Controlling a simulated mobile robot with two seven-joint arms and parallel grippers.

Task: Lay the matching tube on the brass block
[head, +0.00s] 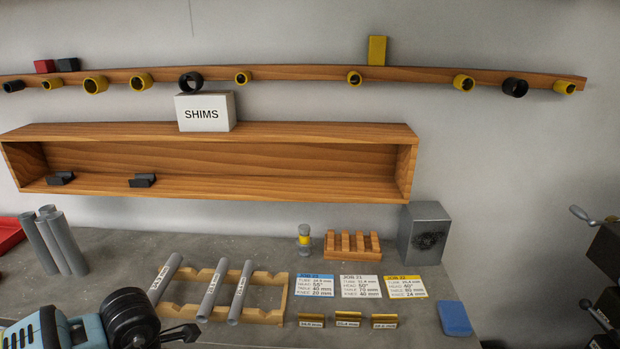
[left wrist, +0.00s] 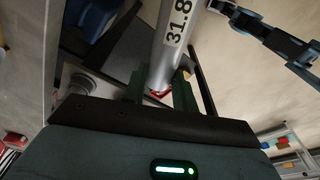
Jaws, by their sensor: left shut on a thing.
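In the left wrist view my left gripper (left wrist: 160,88) is shut on a grey tube (left wrist: 172,45) marked "31.8". The tube runs up out of that picture; its far end is hidden. I cannot make out this gripper in the head view. Three small brass blocks stand in a row on the grey bench: left (head: 311,321), middle (head: 348,320) and right (head: 384,321). Each has a small size label, too small to read surely. Nothing lies on them. Three labelled grey tubes (head: 165,279), (head: 212,290), (head: 241,292) lie across a wooden rack (head: 270,316). My right gripper is not seen.
Three job cards, blue (head: 315,286), white (head: 360,287) and yellow (head: 405,287), lie behind the blocks. A slotted wooden block (head: 352,255), a grey box (head: 425,235) and a blue pad (head: 454,318) are nearby. Plain tubes (head: 66,243) stand at left.

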